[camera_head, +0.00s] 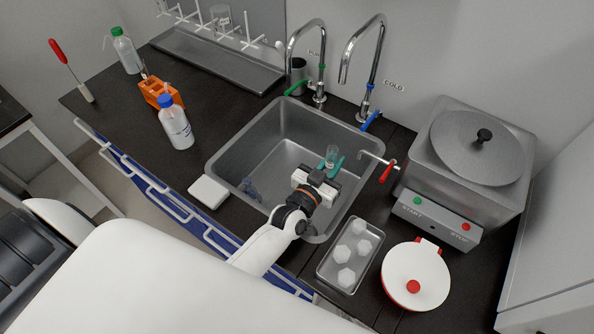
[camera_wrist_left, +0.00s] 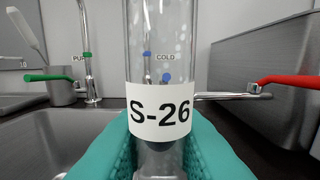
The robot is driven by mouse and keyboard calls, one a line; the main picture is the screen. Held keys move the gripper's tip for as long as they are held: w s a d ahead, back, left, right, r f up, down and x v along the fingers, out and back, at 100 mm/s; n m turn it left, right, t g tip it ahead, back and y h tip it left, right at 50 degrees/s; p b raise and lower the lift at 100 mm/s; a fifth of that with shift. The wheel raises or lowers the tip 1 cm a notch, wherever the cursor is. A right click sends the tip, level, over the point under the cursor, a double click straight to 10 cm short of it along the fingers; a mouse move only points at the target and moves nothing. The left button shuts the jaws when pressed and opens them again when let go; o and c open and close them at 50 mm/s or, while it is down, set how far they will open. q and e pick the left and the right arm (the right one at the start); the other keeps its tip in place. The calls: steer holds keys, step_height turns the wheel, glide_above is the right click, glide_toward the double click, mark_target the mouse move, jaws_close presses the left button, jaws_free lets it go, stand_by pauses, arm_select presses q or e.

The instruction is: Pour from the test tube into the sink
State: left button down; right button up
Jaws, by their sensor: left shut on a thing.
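My left gripper (camera_head: 331,166) reaches over the sink (camera_head: 262,160) from the front, its teal fingers shut on a clear glass test tube (camera_head: 331,153). In the left wrist view the test tube (camera_wrist_left: 158,60) stands upright between the teal fingers (camera_wrist_left: 150,150) and carries a white label reading S-26. Its top end is out of that view. Whether it holds liquid I cannot tell clearly. The tube is above the right part of the sink basin. My right gripper is not in view.
Two taps, one green-handled (camera_head: 318,60) and one blue-handled (camera_head: 366,65), stand behind the sink. A red-handled valve (camera_head: 386,170) is at its right. A metal tray with white pieces (camera_head: 350,254), a distiller (camera_head: 470,160) and bottles (camera_head: 176,125) stand around it.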

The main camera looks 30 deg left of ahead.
arm_select(q)
steer(key=w, duration=0.1)
steer(key=w+f, duration=0.1)
steer(key=w+a, duration=0.1)
steer(key=shift+w+f, duration=0.25)
steer(key=shift+f, duration=0.05)
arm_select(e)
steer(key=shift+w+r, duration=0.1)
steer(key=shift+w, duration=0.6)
arm_select(q)
steer(key=shift+d, duration=0.1)
steer(key=shift+w+a+f+n+b, duration=0.1)
steer(key=shift+a+n+b, duration=0.2)
steer(key=shift+n+b, duration=1.15)
steer(key=shift+s+a+f+n+b, duration=0.1)
steer(key=shift+a+n+b, duration=0.3)
steer(key=shift+n, duration=2.1)
steer(key=shift+w+a+f+n+b, duration=0.1)
steer(key=shift+a+n+b, duration=0.1)
steer(key=shift+n+b, duration=1.3)
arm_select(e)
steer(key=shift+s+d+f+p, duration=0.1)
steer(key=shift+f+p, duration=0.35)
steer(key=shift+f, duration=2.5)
